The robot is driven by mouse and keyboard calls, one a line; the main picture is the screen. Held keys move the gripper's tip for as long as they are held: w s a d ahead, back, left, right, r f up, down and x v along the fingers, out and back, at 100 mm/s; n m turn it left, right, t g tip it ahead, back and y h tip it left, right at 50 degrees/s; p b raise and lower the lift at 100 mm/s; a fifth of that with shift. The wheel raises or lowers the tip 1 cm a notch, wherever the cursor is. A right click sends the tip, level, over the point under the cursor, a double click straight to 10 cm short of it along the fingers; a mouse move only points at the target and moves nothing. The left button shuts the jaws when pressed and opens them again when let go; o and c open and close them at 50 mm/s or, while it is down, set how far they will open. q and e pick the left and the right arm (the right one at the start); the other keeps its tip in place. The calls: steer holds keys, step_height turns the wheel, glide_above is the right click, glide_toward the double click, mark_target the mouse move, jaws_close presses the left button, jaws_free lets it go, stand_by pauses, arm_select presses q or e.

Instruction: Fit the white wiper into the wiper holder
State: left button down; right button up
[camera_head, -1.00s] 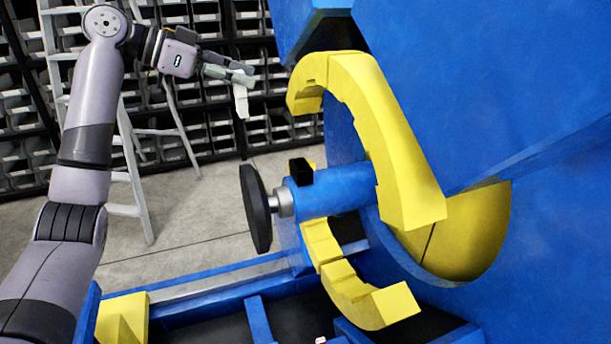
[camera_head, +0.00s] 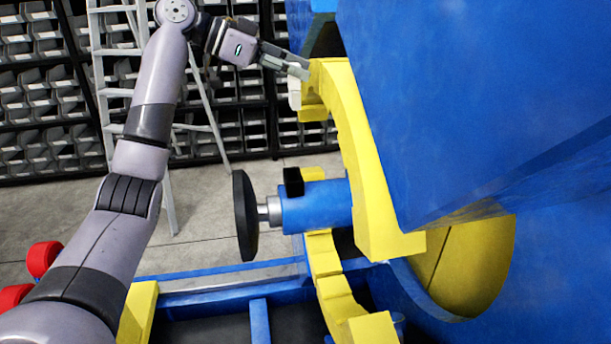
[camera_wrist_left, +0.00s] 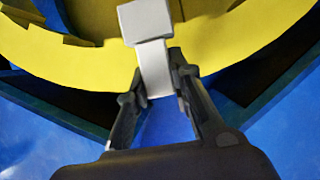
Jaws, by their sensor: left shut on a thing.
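The white wiper (camera_head: 295,93) is held by my left gripper (camera_head: 303,66) at the upper end of a yellow curved part (camera_head: 352,140). In the left wrist view, the wiper (camera_wrist_left: 154,62) sits between the two fingertips of the left gripper (camera_wrist_left: 158,85), with its wider white head pointing away over the yellow ring (camera_wrist_left: 95,62). I cannot tell whether the wiper touches the yellow part. I cannot make out for certain which part is the wiper holder. My right gripper is not in view.
A large blue machine body (camera_head: 450,100) fills the right side. A blue shaft with a black disc (camera_head: 245,215) sticks out below the gripper. A stepladder (camera_head: 112,60) and shelves of grey bins (camera_head: 40,90) stand behind. Grey floor (camera_head: 205,215) shows at the left.

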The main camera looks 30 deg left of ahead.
arm_select(q)
steer(key=f+p, duration=0.1)
steer(key=f, duration=0.5)
steer(key=f+p, duration=0.1)
steer(key=f, duration=0.5)
steer(key=f+p, duration=0.1)
steer(key=f, duration=0.5)
steer(key=shift+s+a+f, duration=0.25)
steer(key=shift+a+f, duration=0.05)
steer(key=shift+f, duration=0.25)
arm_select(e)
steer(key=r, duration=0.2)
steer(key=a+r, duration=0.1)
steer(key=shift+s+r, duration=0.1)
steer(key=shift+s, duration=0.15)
arm_select(q)
steer(key=shift+f, duration=0.25)
steer(key=c, duration=1.4)
jaws_free()
steer(key=shift+r, duration=0.1)
steer(key=shift+c, duration=0.2)
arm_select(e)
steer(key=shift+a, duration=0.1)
